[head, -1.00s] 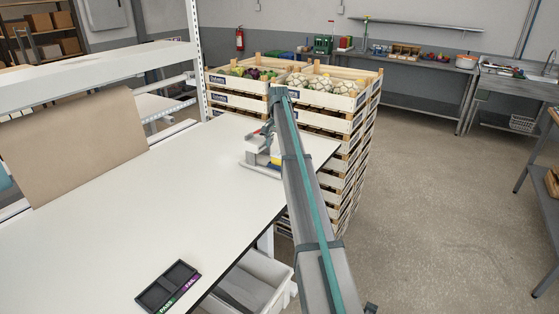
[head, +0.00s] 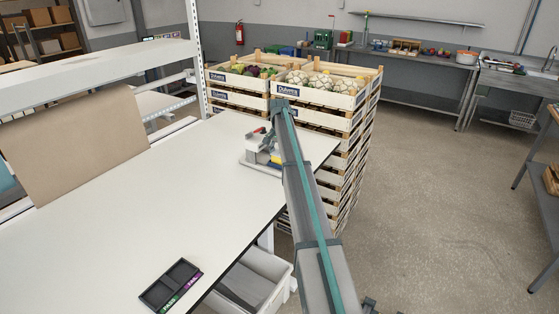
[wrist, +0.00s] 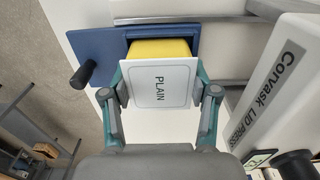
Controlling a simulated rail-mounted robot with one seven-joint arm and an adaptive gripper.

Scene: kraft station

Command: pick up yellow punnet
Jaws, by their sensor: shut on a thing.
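The yellow punnet (wrist: 160,49) shows in the wrist view under a white lid marked "PLAIN" (wrist: 160,84). It sits at a blue slide or nest (wrist: 98,45) with a black knob. My gripper (wrist: 160,94) has its two fingers on either side of the lidded punnet and is shut on it. The punnet's lower part is hidden, so I cannot tell whether it is clear of the nest. In the head view my arm hides the gripper and most of the punnet.
The grey-white Corvask lid press (wrist: 270,85) stands close on the right in the wrist view. It is at the far end of the white table (head: 150,205) in the head view. Stacked vegetable crates (head: 315,105) rise just behind. A PASS/FAIL tray (head: 172,285) lies in front.

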